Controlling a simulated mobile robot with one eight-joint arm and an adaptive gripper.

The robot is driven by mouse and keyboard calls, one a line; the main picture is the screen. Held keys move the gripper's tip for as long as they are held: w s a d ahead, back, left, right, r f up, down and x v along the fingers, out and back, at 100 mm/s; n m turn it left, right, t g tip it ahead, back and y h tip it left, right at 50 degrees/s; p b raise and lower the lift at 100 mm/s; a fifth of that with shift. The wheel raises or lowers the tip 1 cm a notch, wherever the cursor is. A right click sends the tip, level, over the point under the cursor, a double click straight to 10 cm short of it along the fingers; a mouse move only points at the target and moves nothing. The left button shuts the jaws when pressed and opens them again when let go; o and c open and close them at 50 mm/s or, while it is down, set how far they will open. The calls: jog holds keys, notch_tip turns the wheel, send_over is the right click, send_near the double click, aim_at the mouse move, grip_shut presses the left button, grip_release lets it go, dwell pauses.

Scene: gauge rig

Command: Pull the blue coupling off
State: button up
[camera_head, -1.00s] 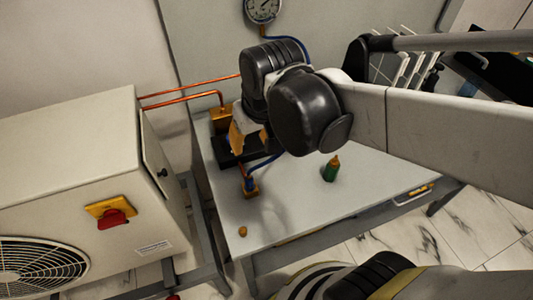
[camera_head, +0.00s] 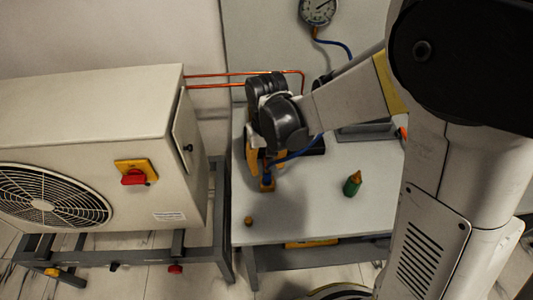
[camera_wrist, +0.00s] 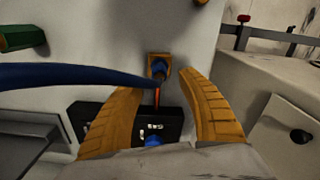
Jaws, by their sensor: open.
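The blue coupling (camera_head: 267,179) sits on a small brass block (camera_head: 267,187) on the table, with the blue hose (camera_head: 302,150) running to it. In the wrist view the blue coupling (camera_wrist: 158,68) shows in the brass block (camera_wrist: 166,58), just beyond my fingertips and roughly centred between them. My gripper (camera_wrist: 160,84) is open, its two orange fingers apart and nothing held. The hose (camera_wrist: 60,76) crosses in front of the left finger's tip. In the head view my gripper (camera_head: 266,160) hangs just above and behind the coupling, partly hidden by my wrist.
A green bottle (camera_head: 352,184) stands to the right and a small brass cap (camera_head: 248,221) lies near the table's front. A black block (camera_wrist: 155,124) lies below the fingers in the wrist view. Copper pipes (camera_head: 240,78) run from the outdoor unit (camera_head: 85,120). A gauge (camera_head: 318,10) hangs behind.

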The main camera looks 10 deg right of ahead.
aim_at(267, 168)
jog(key=shift+f+b, duration=0.55)
jog(key=shift+f, duration=1.35)
grip_shut()
